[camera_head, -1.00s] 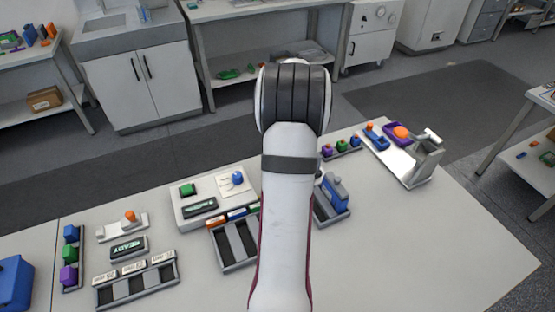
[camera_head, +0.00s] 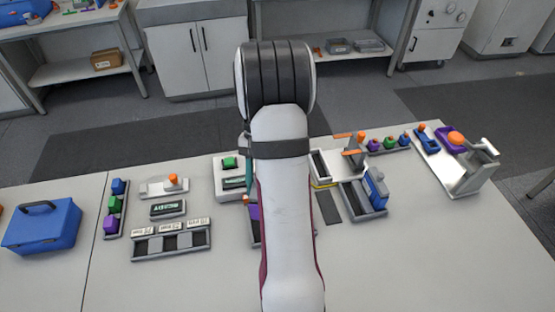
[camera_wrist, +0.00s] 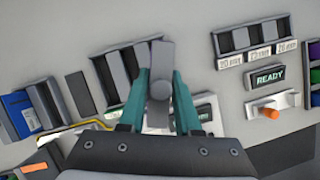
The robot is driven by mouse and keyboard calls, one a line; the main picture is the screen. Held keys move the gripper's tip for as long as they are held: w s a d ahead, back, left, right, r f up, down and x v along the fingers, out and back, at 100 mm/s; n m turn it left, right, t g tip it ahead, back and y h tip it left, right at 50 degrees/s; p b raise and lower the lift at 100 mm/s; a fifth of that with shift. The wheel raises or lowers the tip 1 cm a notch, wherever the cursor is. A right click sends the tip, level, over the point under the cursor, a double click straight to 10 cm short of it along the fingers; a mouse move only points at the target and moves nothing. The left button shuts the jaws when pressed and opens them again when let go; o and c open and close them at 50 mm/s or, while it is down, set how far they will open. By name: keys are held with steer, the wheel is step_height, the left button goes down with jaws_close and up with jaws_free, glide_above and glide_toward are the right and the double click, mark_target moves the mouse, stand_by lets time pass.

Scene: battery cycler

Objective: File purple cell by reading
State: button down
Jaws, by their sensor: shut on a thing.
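My gripper (camera_wrist: 160,92) has its teal fingers shut on a grey-looking bar with a round knob (camera_wrist: 160,89); it overlaps one end of a slotted rack (camera_wrist: 107,72) in the wrist view. I cannot tell whether it touches the rack. In the head view my arm hides most of the gripper. A purple block (camera_head: 254,212) shows beside my arm; I cannot tell if it is the held thing. Another purple cell (camera_head: 109,226) sits in the left rack with green and blue ones. The labelled tray (camera_head: 170,243) shows three dark slots. The display (camera_wrist: 269,77) reads READY.
A meter base with an orange knob (camera_head: 173,180) stands behind the display. A blue block (camera_head: 376,184) stands in a rack right of my arm. A blue case (camera_head: 42,227) sits at far left. The front of the table is clear.

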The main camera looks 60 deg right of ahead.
steer(key=n, duration=0.1)
steer(key=a+n, duration=0.1)
steer(key=a+n+g, duration=0.1)
steer(key=shift+s+a+r+n+h, duration=0.15)
steer(key=shift+s+a+n+h, duration=0.1)
steer(key=shift+n+h, duration=0.15)
steer(key=shift+f, duration=3.8)
steer(key=shift+f, duration=0.1)
steer(key=c, duration=0.5)
jaws_free()
